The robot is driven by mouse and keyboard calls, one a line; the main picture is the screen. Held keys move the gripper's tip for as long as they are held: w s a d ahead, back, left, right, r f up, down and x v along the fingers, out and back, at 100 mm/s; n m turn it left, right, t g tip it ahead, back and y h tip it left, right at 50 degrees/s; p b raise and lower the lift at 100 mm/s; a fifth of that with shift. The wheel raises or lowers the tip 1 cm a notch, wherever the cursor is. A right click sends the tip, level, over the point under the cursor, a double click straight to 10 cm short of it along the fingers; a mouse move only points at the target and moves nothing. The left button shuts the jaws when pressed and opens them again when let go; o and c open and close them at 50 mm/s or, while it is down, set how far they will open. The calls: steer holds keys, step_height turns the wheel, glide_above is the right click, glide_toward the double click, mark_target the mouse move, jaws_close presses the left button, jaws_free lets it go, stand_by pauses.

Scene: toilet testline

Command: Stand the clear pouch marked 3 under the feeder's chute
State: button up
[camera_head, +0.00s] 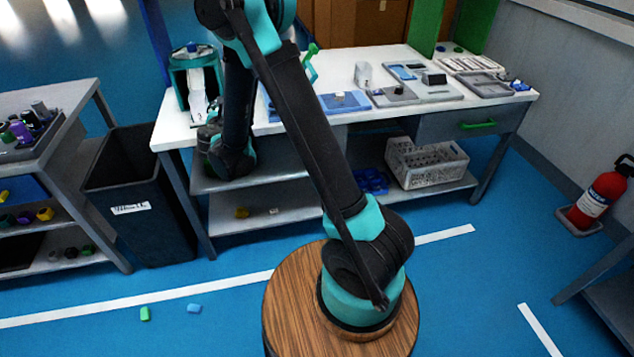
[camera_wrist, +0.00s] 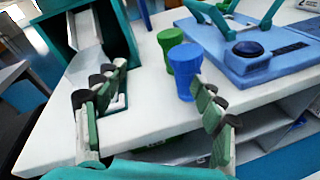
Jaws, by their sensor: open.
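The feeder is a teal frame (camera_head: 178,80) with a white sloping chute (camera_head: 197,82) at the left end of the white bench. In the wrist view the chute (camera_wrist: 88,38) and teal frame (camera_wrist: 122,40) are at the upper left. My gripper (camera_wrist: 158,85) is open, with its green-padded fingers wide apart and nothing between them. It is over the bench's front edge, in front of the feeder. In the head view my arm hides most of it.
A green cup (camera_wrist: 170,45) and a blue cup (camera_wrist: 184,68) stand right of the feeder, near a blue fixture (camera_wrist: 255,65) with a dark button. Trays and small devices cover the bench (camera_head: 400,55) further right. A black bin (camera_head: 140,200) stands left of it.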

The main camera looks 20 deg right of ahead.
steer(key=s+d+m+g+h, duration=0.1)
steer(key=s+d+m+g, duration=0.2)
steer(key=s+d+m, duration=0.6)
steer(key=s+d+m+g, duration=0.4)
steer(key=s+d+m, duration=0.25)
steer(key=d, duration=0.55)
steer(key=s+f+m+g+y, duration=0.2)
steer(key=s+m, duration=0.4)
steer(key=s, duration=0.5)
steer(key=s+d+f+m+g+y, duration=0.1)
steer(key=s+f+m+g+y, duration=0.1)
steer(key=s+f+m, duration=0.2)
steer(key=s+m, duration=0.3)
steer(key=s, duration=0.4)
steer(key=shift+s+f, duration=0.15)
steer(key=shift+c, duration=0.6)
